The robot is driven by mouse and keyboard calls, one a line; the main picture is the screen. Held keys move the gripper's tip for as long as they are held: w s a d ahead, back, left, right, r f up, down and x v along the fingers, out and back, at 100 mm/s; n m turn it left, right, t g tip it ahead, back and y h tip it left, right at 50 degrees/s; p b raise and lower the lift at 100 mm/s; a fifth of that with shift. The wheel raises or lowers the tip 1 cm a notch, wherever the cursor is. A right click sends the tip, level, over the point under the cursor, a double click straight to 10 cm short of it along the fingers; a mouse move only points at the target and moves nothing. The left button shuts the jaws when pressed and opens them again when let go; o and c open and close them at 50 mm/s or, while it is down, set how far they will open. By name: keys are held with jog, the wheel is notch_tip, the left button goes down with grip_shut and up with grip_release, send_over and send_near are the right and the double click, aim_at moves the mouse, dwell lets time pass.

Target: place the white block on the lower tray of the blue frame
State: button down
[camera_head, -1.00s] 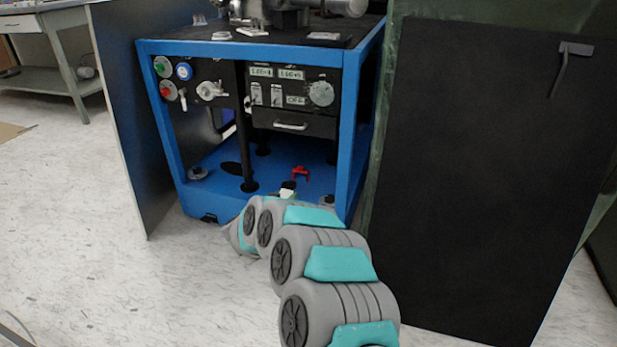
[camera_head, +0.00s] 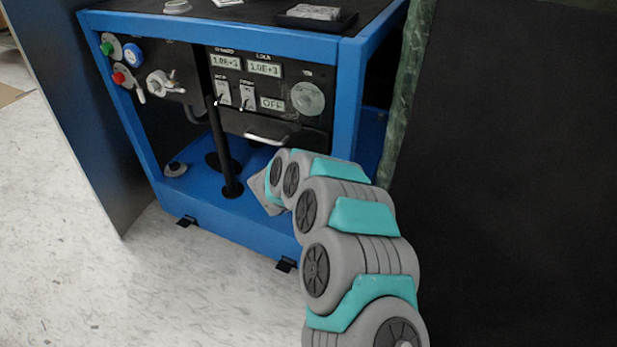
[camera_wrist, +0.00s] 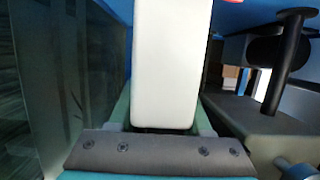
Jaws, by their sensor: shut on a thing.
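The white block (camera_wrist: 166,66) stands out from my gripper (camera_wrist: 164,118) in the wrist view, held between its fingers. In the head view my arm's forward links hide the block and the fingers. The blue frame (camera_head: 345,110) stands ahead, with its blue lower tray (camera_head: 190,190) near the floor. The end of my arm reaches into the frame's front right opening, above the tray. I cannot tell whether the block touches the tray.
A black post (camera_head: 222,150) rises from the tray, left of my arm; a post (camera_wrist: 285,60) also shows at right in the wrist view. A control panel with a drawer handle (camera_head: 268,140) hangs above. A dark panel (camera_head: 500,170) stands to the right. The tray's left part looks mostly clear.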

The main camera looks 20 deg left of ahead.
notch_tip(320, 180, down, 10)
jog(key=shift+s+r+b, duration=0.1)
jog(key=shift+r+b, duration=0.15)
jog(key=shift+b, duration=0.65)
jog(key=shift+f, duration=0.2)
jog(key=shift+c, duration=1.7)
grip_release()
jog(key=shift+r, duration=0.2)
jog(key=shift+s+r, duration=0.1)
jog(key=shift+s, duration=0.1)
jog(key=p+v, duration=0.1)
jog(key=v, duration=1)
jog(key=shift+s+p, duration=0.25)
jog(key=shift+p, duration=0.1)
jog(key=shift+a, duration=0.1)
